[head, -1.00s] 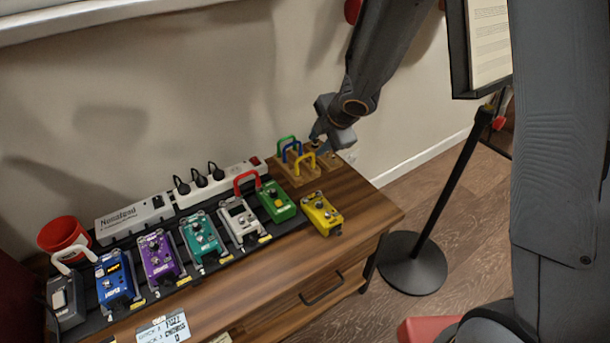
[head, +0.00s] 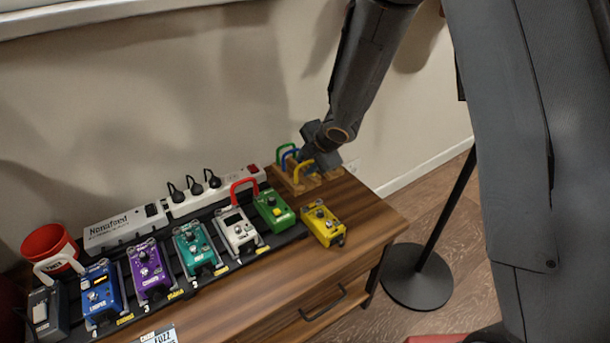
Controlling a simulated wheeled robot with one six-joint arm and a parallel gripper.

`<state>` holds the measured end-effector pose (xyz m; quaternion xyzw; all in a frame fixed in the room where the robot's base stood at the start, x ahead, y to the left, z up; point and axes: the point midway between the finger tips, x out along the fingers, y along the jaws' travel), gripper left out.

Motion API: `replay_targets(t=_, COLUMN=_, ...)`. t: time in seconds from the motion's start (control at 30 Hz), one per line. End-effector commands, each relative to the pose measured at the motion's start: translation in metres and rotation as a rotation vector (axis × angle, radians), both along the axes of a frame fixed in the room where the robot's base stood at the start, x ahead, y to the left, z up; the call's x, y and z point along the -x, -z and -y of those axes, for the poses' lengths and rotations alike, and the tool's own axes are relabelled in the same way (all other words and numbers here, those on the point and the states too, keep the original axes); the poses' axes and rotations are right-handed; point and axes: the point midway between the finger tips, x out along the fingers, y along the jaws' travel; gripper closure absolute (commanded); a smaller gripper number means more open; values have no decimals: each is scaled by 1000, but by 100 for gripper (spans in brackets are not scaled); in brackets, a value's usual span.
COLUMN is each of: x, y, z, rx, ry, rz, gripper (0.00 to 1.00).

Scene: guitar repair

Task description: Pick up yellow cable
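The yellow cable (head: 304,165) is a small arch standing in a wooden holder (head: 281,176) at the back right of the cabinet top. A blue cable (head: 287,158) and a green cable (head: 281,149) stand behind it in the same holder. My gripper (head: 311,158) is at the holder, right by the yellow and blue cables. Its fingers are small and partly hidden behind the cables and wrist, so I cannot tell whether it touches or grips one.
A red cable (head: 243,184) arches over by the power strip (head: 213,193). A stand base (head: 417,277) is on the floor.

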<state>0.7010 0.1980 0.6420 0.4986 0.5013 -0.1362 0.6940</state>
Motion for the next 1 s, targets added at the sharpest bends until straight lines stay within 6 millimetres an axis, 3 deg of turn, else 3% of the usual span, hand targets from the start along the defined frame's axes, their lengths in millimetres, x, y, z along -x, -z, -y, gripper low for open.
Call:
replay_targets(t=0.07, x=0, y=0, z=0, rx=0, ry=0, rz=0, gripper=70)
replay_targets(t=0.27, x=0, y=0, z=0, rx=0, ry=0, rz=0, gripper=100)
replay_targets(t=0.73, x=0, y=-6, z=0, rx=-1, ry=0, rz=1, gripper=100)
replay_targets(t=1.0, x=1, y=-38, z=0, rx=0, ry=0, rz=2, gripper=100)
